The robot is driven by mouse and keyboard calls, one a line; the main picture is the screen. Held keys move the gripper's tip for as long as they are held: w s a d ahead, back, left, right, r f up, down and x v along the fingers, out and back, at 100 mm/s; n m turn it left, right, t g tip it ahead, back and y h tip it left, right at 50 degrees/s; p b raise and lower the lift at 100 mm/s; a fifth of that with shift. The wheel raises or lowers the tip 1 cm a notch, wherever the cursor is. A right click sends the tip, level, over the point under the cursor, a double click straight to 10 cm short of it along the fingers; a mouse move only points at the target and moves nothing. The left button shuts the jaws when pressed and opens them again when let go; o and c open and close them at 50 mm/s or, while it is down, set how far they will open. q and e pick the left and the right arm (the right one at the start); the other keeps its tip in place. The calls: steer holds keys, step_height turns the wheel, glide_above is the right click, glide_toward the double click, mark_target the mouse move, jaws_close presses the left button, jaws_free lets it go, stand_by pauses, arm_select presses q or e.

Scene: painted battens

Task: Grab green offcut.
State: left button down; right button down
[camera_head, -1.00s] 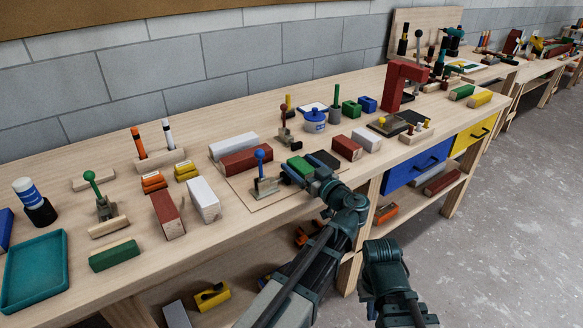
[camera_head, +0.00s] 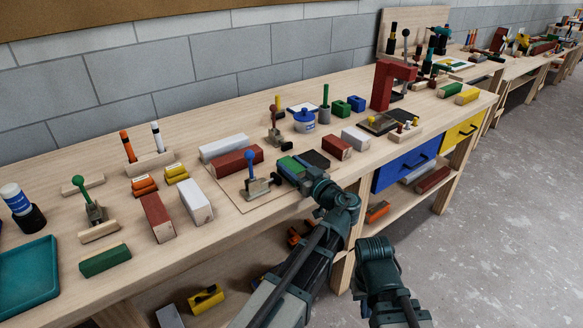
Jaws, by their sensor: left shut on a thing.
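A green block (camera_head: 287,162), the green offcut, sits on the light board near the front edge of the bench, beside a dark flat pad. My left gripper (camera_head: 289,168) reaches in from the front and is shut on this green block, with a finger on each side of it. The gripper covers part of the block. I cannot tell whether the block touches the board. My right arm (camera_head: 378,272) shows at the bottom, off the front of the bench, but its gripper is not visible.
A blue-knobbed clamp (camera_head: 258,186) stands just left of my left gripper. A red block (camera_head: 236,163) lies behind it, and another red block (camera_head: 337,148) lies to the right. A white block (camera_head: 195,202) and a teal tray (camera_head: 28,274) are further left.

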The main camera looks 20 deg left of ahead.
mark_target(292, 164)
arm_select(q)
step_height(292, 164, up, 10)
steer(key=p, duration=1)
steer(key=shift+r, duration=0.1)
